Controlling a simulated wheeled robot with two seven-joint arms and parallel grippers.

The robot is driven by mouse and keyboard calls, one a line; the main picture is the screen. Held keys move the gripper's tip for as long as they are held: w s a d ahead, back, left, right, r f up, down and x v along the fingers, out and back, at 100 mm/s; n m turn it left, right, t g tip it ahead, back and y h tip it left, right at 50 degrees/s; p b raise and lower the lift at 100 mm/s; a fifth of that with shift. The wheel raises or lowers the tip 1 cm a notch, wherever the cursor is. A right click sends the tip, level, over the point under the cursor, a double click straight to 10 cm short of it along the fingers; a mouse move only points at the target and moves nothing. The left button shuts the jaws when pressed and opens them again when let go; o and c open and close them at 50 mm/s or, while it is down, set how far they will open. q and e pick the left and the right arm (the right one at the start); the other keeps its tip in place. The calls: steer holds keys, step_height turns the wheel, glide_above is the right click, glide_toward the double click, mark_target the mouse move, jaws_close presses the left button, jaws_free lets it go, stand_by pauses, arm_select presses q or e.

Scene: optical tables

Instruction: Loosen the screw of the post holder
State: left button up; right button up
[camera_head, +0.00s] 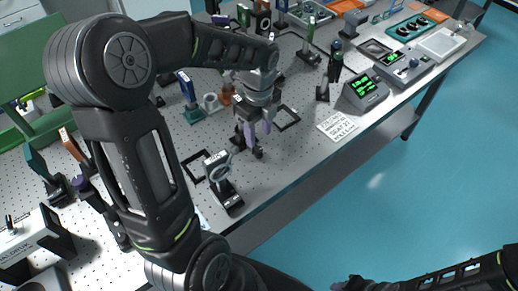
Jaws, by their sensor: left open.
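My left gripper (254,134) points down over the optical table (285,155), its purple-tipped fingers apart. A small dark post holder (257,152) stands at the fingertips, mostly covered by the gripper. Its screw is too small and hidden to make out. I cannot tell whether the fingers touch the holder. My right gripper (350,284) is at the bottom edge, away from the table over the blue floor, and is only partly in view.
A black mount with a looped cable (224,183) stands near the front edge. A text card (337,126) and a box with a green display (365,91) lie to the right. Several posted optics stand behind.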

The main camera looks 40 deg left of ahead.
mark_target(259, 149)
arm_select(q)
steer(key=shift+f+p, duration=0.5)
steer(key=shift+f, duration=3.45)
steer(key=shift+c, duration=0.3)
jaws_close()
steer(key=shift+r, duration=0.1)
